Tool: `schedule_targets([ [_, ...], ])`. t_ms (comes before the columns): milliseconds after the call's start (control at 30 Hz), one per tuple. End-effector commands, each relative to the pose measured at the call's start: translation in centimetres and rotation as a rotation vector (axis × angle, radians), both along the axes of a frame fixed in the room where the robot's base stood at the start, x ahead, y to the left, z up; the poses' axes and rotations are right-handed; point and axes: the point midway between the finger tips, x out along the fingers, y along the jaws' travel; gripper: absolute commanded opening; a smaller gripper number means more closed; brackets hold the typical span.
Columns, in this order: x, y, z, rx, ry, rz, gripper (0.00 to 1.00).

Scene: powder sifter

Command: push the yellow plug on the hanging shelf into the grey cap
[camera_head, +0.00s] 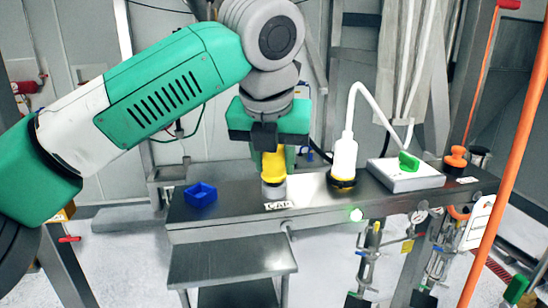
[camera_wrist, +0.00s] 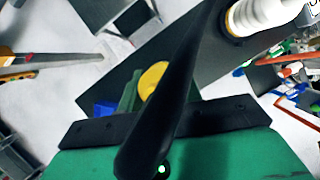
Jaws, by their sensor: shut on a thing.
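The yellow plug (camera_head: 273,166) is upright between the fingers of my gripper (camera_head: 276,155) in the head view. Directly under it, the grey cap (camera_head: 273,190) stands on the hanging shelf (camera_head: 320,206). The plug's lower end meets the top of the cap; I cannot tell how deep it sits. In the wrist view the plug's round yellow top (camera_wrist: 153,77) shows beside a green finger, partly hidden by a dark bar across the view. The cap is hidden there.
A blue open box (camera_head: 201,195) lies left of the cap. To the right stand a white bottle-shaped part (camera_head: 343,158) with a hose, a white box (camera_head: 404,178) with a green handle, and an orange knob (camera_head: 456,158). An orange pole (camera_head: 514,150) rises at the far right.

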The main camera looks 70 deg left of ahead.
Motion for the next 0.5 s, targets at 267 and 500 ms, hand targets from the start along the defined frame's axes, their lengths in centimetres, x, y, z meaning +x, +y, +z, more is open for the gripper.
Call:
schedule_targets([
  [267,0.00,0.00,-0.48,0.000,0.000,0.000,0.10],
  [500,0.00,0.00,-0.83,0.000,0.000,0.000,0.10],
])
